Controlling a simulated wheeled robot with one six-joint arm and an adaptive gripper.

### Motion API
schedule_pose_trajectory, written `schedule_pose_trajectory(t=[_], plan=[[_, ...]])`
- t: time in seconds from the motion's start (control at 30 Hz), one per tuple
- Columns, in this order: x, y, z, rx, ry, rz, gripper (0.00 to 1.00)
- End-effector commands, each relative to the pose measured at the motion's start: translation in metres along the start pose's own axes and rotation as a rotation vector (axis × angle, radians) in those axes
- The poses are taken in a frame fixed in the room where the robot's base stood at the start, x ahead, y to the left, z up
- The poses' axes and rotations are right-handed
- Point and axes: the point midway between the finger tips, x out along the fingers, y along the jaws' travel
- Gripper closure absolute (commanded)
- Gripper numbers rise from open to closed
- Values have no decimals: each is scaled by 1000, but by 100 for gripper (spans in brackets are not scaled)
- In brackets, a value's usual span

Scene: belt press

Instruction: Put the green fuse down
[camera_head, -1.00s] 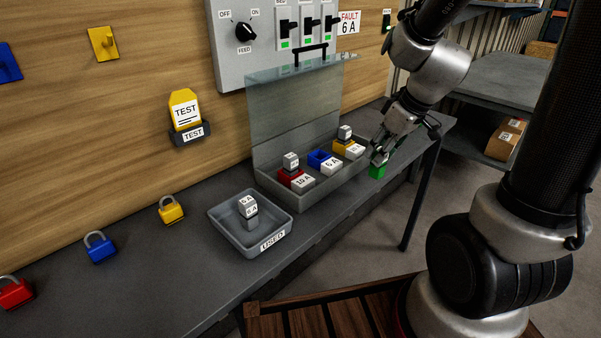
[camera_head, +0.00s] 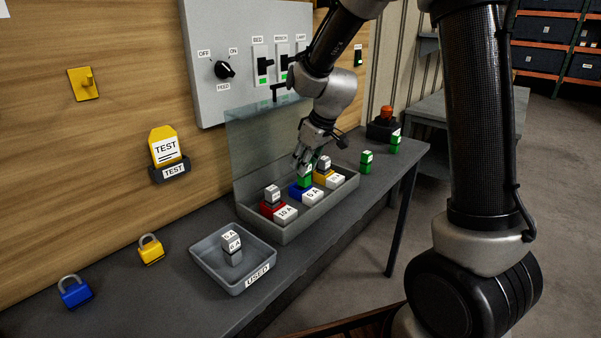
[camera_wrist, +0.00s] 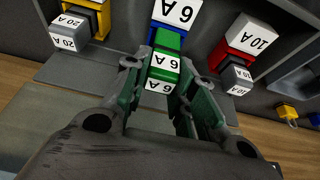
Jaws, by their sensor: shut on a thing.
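My gripper (camera_head: 304,166) is over the middle of the open grey fuse box (camera_head: 286,233), shut on a green fuse (camera_head: 306,181). In the wrist view, the green fuse (camera_wrist: 169,42) has a white "6 A" label and sits between the two fingers (camera_wrist: 164,78). It is at the blue holder (camera_head: 295,190) marked 6 A. I cannot tell whether the fuse is fully seated.
Grey fuses stand in the red holder (camera_head: 268,210) and yellow holder (camera_head: 319,180) on either side. A clear raised lid (camera_head: 258,150) stands behind. The used tray (camera_head: 207,270) holds grey fuses. More green fuses (camera_head: 366,162) stand on the bench at right.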

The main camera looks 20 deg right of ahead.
Motion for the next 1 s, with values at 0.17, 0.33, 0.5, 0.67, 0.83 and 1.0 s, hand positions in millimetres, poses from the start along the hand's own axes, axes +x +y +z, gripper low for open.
schedule_pose_trajectory(t=[0.17, 0.33, 0.5, 0.67, 0.83, 1.0], plan=[[5, 0, -12, 0, 0, 0, 98], [30, 0, -2, 3, -5, -2, 98], [38, 0, 1, 1, 0, 0, 98], [38, 0, 1, 1, 0, 0, 98], [40, 0, 2, 0, -1, 0, 61], [40, 0, 2, 1, -1, 0, 52]])
